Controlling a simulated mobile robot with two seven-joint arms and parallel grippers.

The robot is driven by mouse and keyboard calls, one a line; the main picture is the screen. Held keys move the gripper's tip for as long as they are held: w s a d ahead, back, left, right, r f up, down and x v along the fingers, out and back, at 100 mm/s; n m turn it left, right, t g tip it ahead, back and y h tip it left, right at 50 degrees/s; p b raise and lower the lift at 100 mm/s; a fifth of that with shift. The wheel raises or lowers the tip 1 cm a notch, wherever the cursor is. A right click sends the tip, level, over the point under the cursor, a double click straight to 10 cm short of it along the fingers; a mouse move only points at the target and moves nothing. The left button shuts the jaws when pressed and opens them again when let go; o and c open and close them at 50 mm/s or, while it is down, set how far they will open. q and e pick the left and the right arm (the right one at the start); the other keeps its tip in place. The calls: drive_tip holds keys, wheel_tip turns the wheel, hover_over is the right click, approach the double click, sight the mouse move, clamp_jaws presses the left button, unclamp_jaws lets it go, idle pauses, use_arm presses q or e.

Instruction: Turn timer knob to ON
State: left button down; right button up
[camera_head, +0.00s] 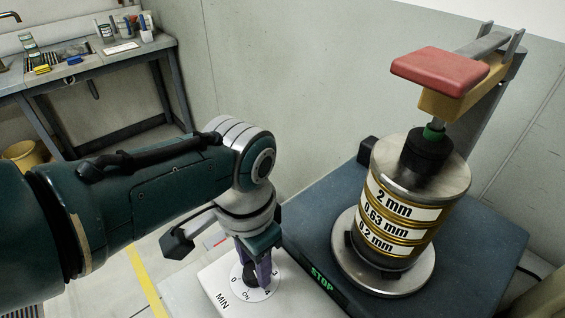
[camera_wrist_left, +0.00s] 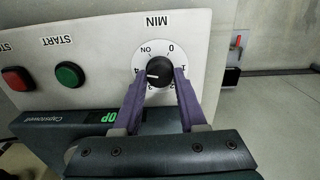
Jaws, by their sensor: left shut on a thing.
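The timer knob (camera_wrist_left: 159,71) is black and round, on a white dial (camera_wrist_left: 145,57) marked MIN, ON, 0 and other numbers. In the left wrist view a pale line on the knob lies on its left side, near the 4 and away from ON. My left gripper (camera_head: 254,275) comes down on the dial from above in the head view. Its two purple fingers (camera_wrist_left: 158,79) are shut on the knob, one on each side. The fingers hide part of the dial numbers. My right gripper is in neither view.
The panel carries a green START button (camera_wrist_left: 69,74) and a red button (camera_wrist_left: 17,79). A sieve stack (camera_head: 404,215) labelled 2 mm, 0.63 mm and 0.2 mm stands right of the dial on a dark base (camera_head: 480,247), under a red-handled clamp (camera_head: 440,70). A sink bench (camera_head: 100,67) stands at the back left.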

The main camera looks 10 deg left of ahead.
use_arm(q)
drive_tip(key=m, duration=0.4)
drive_tip(key=shift+m, duration=0.3)
drive_tip(key=shift+s+m, duration=0.1)
drive_tip(key=shift+m, duration=2.2)
drive_tip(key=shift+c, duration=2.3)
unclamp_jaws()
drive_tip(key=shift+r+p, duration=0.45)
drive_tip(key=shift+p, duration=0.05)
wheel_tip(320, 180, up, 9)
drive_tip(key=p, duration=0.4)
